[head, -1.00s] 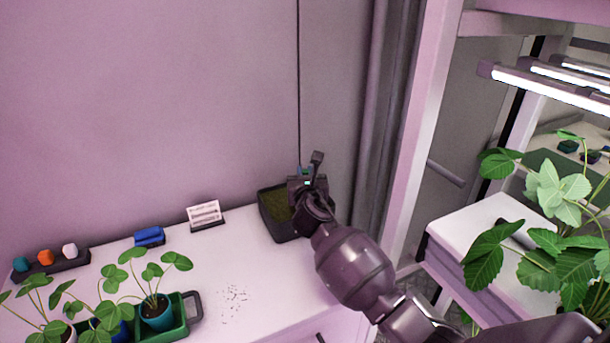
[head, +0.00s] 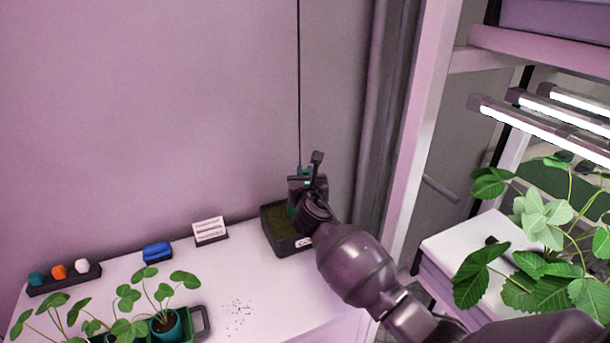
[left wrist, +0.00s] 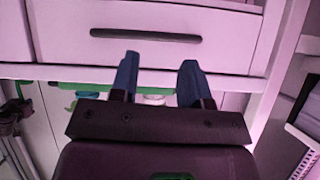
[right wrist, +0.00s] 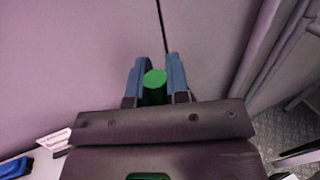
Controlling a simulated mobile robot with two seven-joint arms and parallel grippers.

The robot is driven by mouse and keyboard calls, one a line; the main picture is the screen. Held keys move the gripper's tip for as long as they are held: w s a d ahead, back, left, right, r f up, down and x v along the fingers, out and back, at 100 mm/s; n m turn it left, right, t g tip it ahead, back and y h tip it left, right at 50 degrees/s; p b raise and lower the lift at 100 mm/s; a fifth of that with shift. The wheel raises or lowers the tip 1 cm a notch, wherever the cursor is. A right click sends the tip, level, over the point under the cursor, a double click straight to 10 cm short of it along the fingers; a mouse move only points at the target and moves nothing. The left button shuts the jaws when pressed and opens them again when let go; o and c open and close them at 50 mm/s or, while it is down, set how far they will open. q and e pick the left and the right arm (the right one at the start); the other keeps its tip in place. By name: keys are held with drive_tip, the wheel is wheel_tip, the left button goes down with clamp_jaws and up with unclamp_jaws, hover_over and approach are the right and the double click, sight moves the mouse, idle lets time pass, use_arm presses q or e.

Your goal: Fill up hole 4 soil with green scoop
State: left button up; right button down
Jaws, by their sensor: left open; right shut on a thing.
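My right gripper (head: 305,176) is over the dark soil box (head: 268,238) at the back right of the white table. In the right wrist view the right gripper (right wrist: 155,72) is shut on the green scoop (right wrist: 154,80), whose end shows between the blue fingers. The scoop's bowl is hidden, so I cannot tell whether it holds soil. Brown-green soil (head: 277,220) shows in the box. My left gripper (left wrist: 158,75) is open and empty in front of a white drawer. A green tray (head: 201,320) with potted plants is at the lower left; no hole 4 is identifiable.
A white card (head: 209,229), a blue object (head: 157,252) and a dark holder (head: 62,278) with coloured pieces stand along the wall. Dark specks (head: 238,312) lie on the table. A rack with leafy plants (head: 545,245) is at the right.

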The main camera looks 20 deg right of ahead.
drive_tip(key=shift+r, duration=1.65)
